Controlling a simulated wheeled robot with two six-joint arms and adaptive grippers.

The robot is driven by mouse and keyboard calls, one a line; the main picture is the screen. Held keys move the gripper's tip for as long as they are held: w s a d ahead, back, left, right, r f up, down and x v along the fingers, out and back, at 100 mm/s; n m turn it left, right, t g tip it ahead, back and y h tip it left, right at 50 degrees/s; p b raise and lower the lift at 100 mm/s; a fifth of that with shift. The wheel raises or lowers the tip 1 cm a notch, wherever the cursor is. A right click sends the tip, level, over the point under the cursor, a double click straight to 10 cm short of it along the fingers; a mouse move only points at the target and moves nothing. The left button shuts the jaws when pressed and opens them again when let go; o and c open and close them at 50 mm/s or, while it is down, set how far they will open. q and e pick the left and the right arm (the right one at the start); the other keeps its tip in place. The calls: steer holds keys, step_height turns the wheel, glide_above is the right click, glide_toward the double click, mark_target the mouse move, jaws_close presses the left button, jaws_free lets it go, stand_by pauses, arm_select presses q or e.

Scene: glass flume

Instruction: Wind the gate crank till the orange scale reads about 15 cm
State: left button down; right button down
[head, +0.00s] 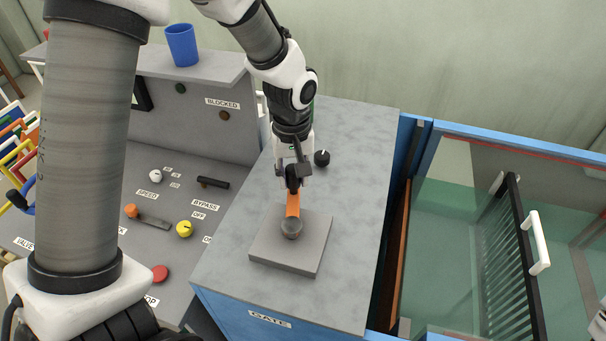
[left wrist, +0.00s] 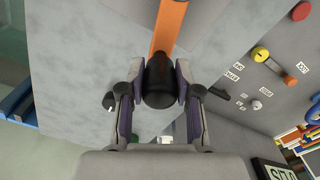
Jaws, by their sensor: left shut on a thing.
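The gate crank has an orange arm (head: 292,205) running from a dark round hub (head: 291,228) on a grey square plate (head: 270,250) to a black grip at its far end. My left gripper (head: 293,180) is shut on this black grip. In the left wrist view the black grip (left wrist: 160,88) sits between both fingers, with the orange arm (left wrist: 169,28) leading up from it. The crank stands on the grey-topped cabinet (head: 230,265) labelled GATE. I cannot make out a scale reading.
Right of the cabinet is the blue-framed glass flume, with a black grate (head: 525,260) and a white handle (head: 537,243). A small black knob (head: 322,158) stands behind the crank. To the left is a control panel (head: 150,180) with knobs; a blue cup (head: 182,45) sits above.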

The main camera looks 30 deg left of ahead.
arm_select(q)
steer(key=shift+s+a+f+n, duration=0.1)
steer(key=shift+s+a+n, duration=0.25)
steer(key=shift+n, duration=0.35)
steer(key=shift+s+a, duration=0.2)
steer(key=shift+a, duration=0.15)
steer(key=shift+s+a, duration=0.1)
steer(key=c, duration=0.9)
jaws_free()
steer(key=shift+o, duration=0.5)
steer(key=shift+a, duration=0.15)
step_height(320, 180, up, 12)
